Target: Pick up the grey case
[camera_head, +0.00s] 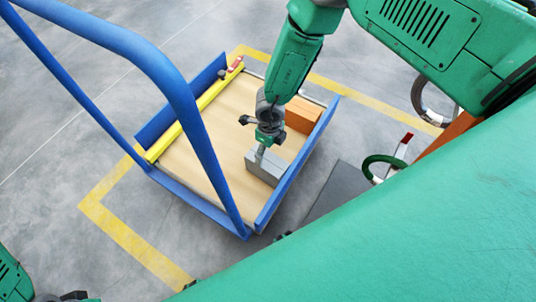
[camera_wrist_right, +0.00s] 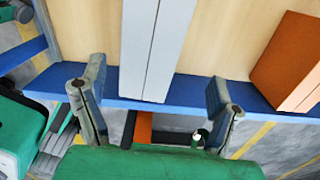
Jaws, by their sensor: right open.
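The grey case (camera_head: 264,168) is a box with a seam along it, lying on the wooden deck of a blue cart near its right-hand wall. It also shows in the right wrist view (camera_wrist_right: 155,45). My right gripper (camera_head: 263,149) points down over the case and hides part of it. In the right wrist view my right gripper (camera_wrist_right: 157,75) is open, with the case showing between its two spread fingers. I cannot tell whether they touch it. A dark part of my left arm shows at the bottom left corner of the head view; its jaws cannot be made out.
The cart deck (camera_head: 222,120) has blue side walls and a tall blue handle (camera_head: 170,75). An orange-brown box (camera_head: 303,114) lies beyond the case. A yellow bar (camera_head: 195,112) lies along the left wall. The deck between is clear. Yellow lines mark the floor.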

